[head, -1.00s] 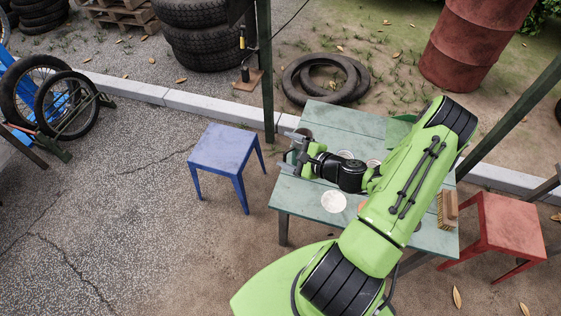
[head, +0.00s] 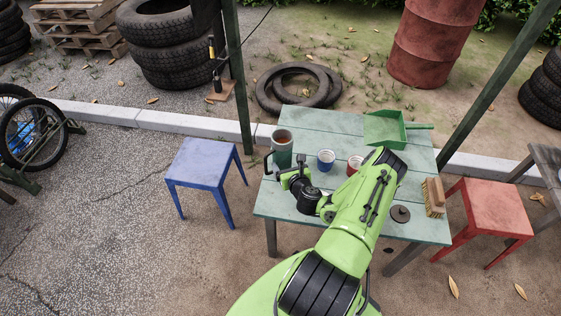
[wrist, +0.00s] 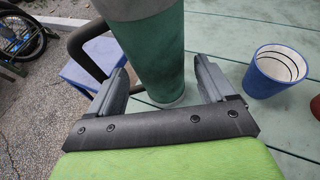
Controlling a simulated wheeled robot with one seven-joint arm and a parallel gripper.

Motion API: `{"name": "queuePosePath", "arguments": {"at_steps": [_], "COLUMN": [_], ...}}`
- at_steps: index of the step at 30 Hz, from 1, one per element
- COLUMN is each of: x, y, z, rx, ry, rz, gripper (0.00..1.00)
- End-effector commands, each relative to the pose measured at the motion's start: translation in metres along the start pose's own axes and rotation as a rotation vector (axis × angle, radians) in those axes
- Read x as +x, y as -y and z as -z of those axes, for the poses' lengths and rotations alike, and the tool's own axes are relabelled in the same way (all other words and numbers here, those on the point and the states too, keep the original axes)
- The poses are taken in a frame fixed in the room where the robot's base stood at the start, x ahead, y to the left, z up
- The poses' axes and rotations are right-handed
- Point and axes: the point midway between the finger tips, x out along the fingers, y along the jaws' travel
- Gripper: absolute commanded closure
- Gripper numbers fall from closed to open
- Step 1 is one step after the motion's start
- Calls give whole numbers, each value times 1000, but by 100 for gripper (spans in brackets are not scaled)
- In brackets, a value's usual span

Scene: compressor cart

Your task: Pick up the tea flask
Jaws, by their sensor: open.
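The tea flask (head: 283,152) is a green cylinder with a grey upper part, a dark side handle and brown inside its open top. It stands upright near the left end of the green table (head: 315,122). In the wrist view the flask (wrist: 153,45) rises between the two fingers of my gripper (wrist: 162,84), with its handle on the left. My gripper, also in the head view (head: 288,174), is open, with visible gaps beside the flask. The flask's top is out of the wrist view.
A blue cup (head: 326,161) and a red cup (head: 355,162) stand right of the flask. A green dustpan (head: 382,129), a brush (head: 434,198) and a dark disc (head: 400,214) are farther right. A blue stool (head: 203,163) and a red stool (head: 492,209) flank the table.

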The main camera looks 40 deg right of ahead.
Motion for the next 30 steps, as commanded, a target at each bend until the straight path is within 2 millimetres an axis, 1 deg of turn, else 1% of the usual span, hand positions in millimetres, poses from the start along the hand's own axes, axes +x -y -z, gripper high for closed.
{"name": "queuePosePath", "arguments": {"at_steps": [4, 7, 10, 13, 18, 20, 30], "x": [16, 36, 51, 57, 57, 57, 57], "y": [-1, -4, -4, -3, -3, -3, -3], "z": [1, 4, 4, 4, 4, 4, 4], "rx": [-4, -6, -3, 1, 3, 3, 3], "ry": [3, 4, 2, -1, -2, -2, -2], "rz": [0, -1, 0, 0, 0, 0, 0], "gripper": [17, 17, 17, 17, 17, 25, 77]}}
